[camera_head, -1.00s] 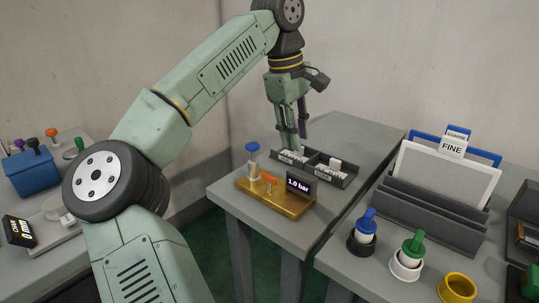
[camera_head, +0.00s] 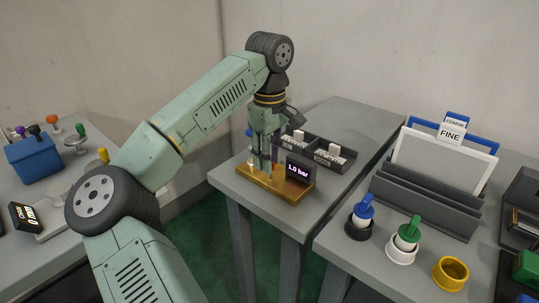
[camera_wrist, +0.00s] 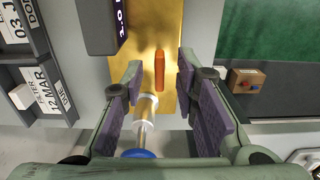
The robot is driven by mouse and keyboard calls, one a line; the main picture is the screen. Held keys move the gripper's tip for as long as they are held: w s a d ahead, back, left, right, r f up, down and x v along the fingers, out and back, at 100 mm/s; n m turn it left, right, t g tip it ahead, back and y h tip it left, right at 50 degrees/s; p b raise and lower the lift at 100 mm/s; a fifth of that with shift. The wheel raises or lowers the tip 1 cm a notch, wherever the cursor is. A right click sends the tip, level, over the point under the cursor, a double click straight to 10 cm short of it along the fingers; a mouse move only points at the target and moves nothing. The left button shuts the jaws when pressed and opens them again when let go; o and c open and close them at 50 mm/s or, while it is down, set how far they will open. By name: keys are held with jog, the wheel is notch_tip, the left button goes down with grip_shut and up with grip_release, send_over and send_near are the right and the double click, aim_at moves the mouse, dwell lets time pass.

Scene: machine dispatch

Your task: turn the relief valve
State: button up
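The brass base (camera_head: 300,203) stands on the grey table and carries a display (camera_head: 299,171) reading 1.0 bar. In the wrist view, an orange lever (camera_wrist: 159,70) lies on the brass plate (camera_wrist: 172,22), ahead of my gripper. I cannot tell for sure that it is the relief valve. A silver post (camera_wrist: 145,110) with a blue knob (camera_wrist: 138,154) stands nearer the wrist camera. My gripper (camera_head: 263,165) is over the brass base. It also shows in the wrist view (camera_wrist: 157,90), fingers apart and empty. In the head view it hides the lever and most of the post.
A dark tray (camera_head: 328,152) with white labelled blocks sits just behind the base. At the right are a rack (camera_head: 425,200), a blue-topped holder (camera_head: 361,218), a green-topped holder (camera_head: 404,240) and a yellow ring (camera_head: 450,274). The table behind the tray is clear.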

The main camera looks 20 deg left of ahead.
jog(key=shift+c, duration=0.3)
grip_shut()
dwell(0.3)
